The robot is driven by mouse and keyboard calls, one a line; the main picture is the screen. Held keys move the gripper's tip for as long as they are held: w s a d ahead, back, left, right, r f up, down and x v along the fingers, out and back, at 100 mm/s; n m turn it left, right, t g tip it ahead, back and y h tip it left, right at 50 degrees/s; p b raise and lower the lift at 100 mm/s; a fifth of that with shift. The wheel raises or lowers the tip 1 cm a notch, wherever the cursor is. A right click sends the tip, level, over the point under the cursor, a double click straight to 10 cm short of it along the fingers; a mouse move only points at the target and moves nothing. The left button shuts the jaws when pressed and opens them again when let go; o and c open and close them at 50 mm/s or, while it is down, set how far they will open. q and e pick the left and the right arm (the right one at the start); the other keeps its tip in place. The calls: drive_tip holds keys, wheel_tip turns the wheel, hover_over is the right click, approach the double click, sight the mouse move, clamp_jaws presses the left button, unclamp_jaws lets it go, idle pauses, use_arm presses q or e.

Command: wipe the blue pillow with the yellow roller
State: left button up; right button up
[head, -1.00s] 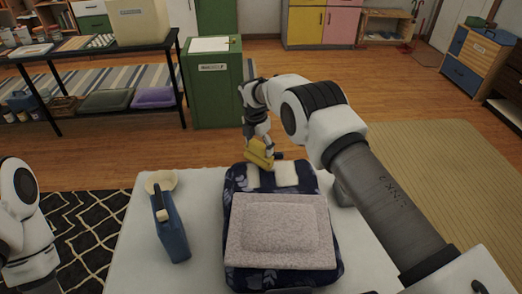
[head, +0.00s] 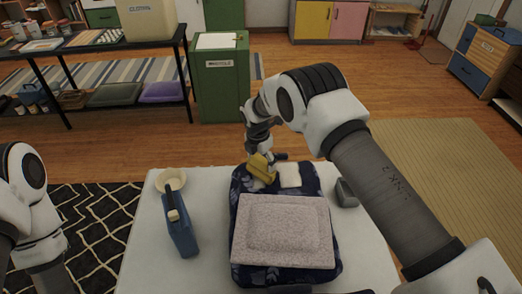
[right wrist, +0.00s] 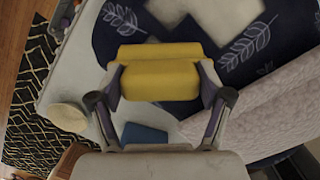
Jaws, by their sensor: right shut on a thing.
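The blue pillow (head: 243,187) is dark navy with pale leaf prints and lies flat on the white table. White patches show near its far end; the right patch (head: 290,176) is in plain sight, the left one largely hidden. My right gripper (head: 258,157) is shut on the yellow roller (head: 262,170) at the pillow's far left part. In the right wrist view the yellow roller (right wrist: 160,79) lies crosswise between the fingers of my right gripper (right wrist: 160,92), over the blue pillow (right wrist: 118,35). I cannot tell whether it touches the cloth. My left gripper is out of sight.
A pale speckled cushion (head: 282,230) covers the pillow's near part. On the white table (head: 145,255), a blue handled container (head: 181,232) and a cream bowl (head: 171,179) stand left, and a grey object (head: 346,192) right. A green bin (head: 221,85) stands beyond.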

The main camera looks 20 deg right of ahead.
sight(263, 172)
drive_tip(key=shift+s+a+r+p, duration=0.1)
drive_tip(key=shift+s+p, duration=0.2)
drive_tip(key=shift+s, duration=0.25)
drive_tip(key=shift+s+a+r+p, duration=0.1)
drive_tip(key=shift+s+p, duration=0.2)
drive_tip(key=shift+s, duration=0.2)
drive_tip(key=shift+s+f, duration=0.1)
drive_tip(key=shift+f, duration=0.05)
drive_tip(key=shift+s+a+p, duration=0.15)
drive_tip(key=shift+s+p, duration=0.25)
drive_tip(key=shift+p, duration=0.15)
drive_tip(key=shift+s+a+p, duration=0.25)
drive_tip(key=shift+s+p, duration=0.5)
drive_tip(key=shift+s, duration=0.2)
drive_tip(key=shift+s+a, duration=0.1)
drive_tip(key=shift+s, duration=0.3)
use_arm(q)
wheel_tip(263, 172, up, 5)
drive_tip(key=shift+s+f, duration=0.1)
use_arm(e)
drive_tip(key=shift+s+f, duration=0.15)
drive_tip(key=shift+f, duration=0.1)
drive_tip(key=shift+r, duration=0.1)
use_arm(q)
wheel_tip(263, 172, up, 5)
drive_tip(key=p, duration=0.5)
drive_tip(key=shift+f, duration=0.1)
use_arm(e)
wheel_tip(263, 172, up, 6)
drive_tip(key=shift+w, duration=0.2)
